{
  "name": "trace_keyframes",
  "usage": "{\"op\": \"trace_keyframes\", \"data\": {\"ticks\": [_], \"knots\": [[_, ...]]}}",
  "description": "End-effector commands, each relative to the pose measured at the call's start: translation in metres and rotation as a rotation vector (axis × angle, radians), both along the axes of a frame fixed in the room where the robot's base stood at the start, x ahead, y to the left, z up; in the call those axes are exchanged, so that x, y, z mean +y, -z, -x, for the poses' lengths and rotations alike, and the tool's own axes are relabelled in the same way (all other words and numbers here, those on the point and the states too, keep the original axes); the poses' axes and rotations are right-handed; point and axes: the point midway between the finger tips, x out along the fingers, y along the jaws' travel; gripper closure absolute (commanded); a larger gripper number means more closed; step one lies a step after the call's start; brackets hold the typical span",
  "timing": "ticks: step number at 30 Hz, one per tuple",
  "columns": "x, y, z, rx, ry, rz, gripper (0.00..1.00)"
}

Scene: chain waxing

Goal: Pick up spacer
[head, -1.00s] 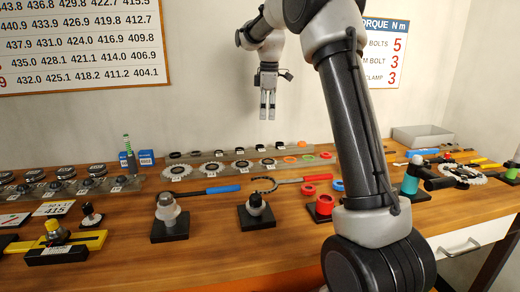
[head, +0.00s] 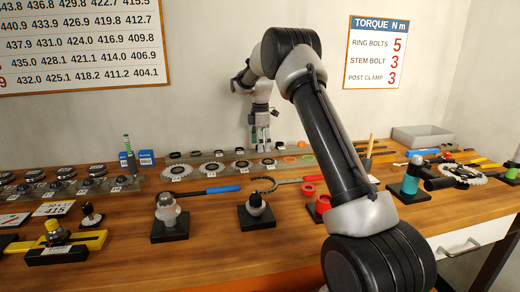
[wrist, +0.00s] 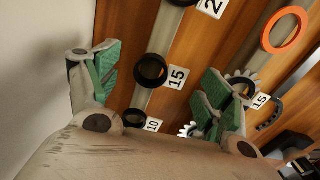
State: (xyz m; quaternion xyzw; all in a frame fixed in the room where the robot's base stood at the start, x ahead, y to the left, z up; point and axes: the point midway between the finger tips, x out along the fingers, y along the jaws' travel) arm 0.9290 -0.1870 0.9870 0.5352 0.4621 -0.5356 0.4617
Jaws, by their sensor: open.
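A row of spacers stands on a rail at the back of the bench in the head view, among them a black ring (head: 218,153). In the wrist view, a black ring beside a "15" tag (wrist: 139,78) appears between the two fingers of my gripper (wrist: 157,88). Another black ring, partly hidden, is beside a "10" tag (wrist: 127,119). My gripper is open, with green pads, and holds nothing. In the head view my gripper (head: 263,144) points down over the back rail and hides part of the row. The gap to the ring cannot be told.
In the wrist view an orange ring (wrist: 267,34) lies to the right, and a toothed ring is partly behind the right finger. In the head view a front rail (head: 210,171) holds toothed rings. A blue-handled tool (head: 222,189) lies in front. A grey bin (head: 423,134) stands at the right.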

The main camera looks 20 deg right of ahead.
Motion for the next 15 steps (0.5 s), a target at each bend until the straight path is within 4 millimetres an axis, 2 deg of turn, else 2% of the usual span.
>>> {"op": "trace_keyframes", "data": {"ticks": [6,8,12,15], "knots": [[0.0,0.001,-0.0002,-0.001,0.0,0.0,0.2],[0.0,0.001,-0.0002,-0.001,0.0,0.0,0.29],[-0.0001,0.0009,-0.0002,-0.001,0.001,0.0,0.53],[-0.0001,0.0008,-0.0001,-0.001,0.001,0.0,0.56]]}}
